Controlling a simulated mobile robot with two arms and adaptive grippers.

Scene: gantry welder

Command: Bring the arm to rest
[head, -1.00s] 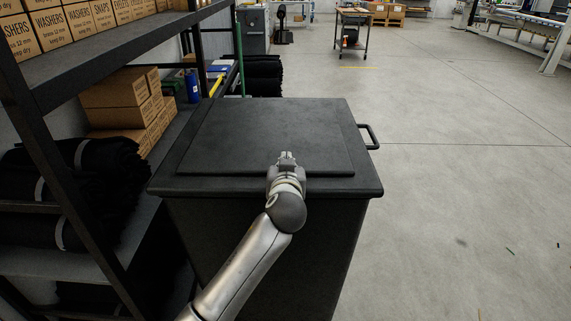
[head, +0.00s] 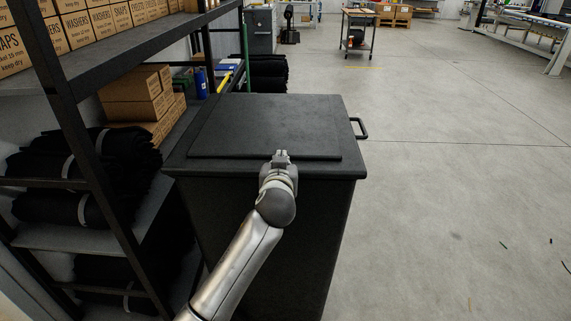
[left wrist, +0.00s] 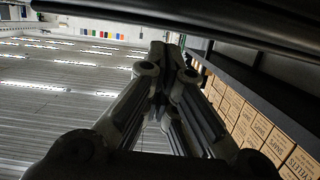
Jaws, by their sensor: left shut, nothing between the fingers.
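My left gripper (head: 281,154) is shut and empty. In the head view it shows in front of the near edge of a black lidded bin (head: 265,127), with my arm coming up from the bottom left. I cannot tell whether it touches the bin's edge. In the left wrist view the closed fingers (left wrist: 166,62) point up the picture, with nothing between them, and a dark bar, perhaps the bin's rim, crosses the top. My right gripper does not show.
A black shelf rack (head: 150,60) with labelled boxes (head: 100,22) and black rolls (head: 120,150) stands close on the left. The bin has a handle (head: 361,129) on its right. A cart (head: 357,31) stands at the back. The floor on the right (head: 450,190) is mostly clear.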

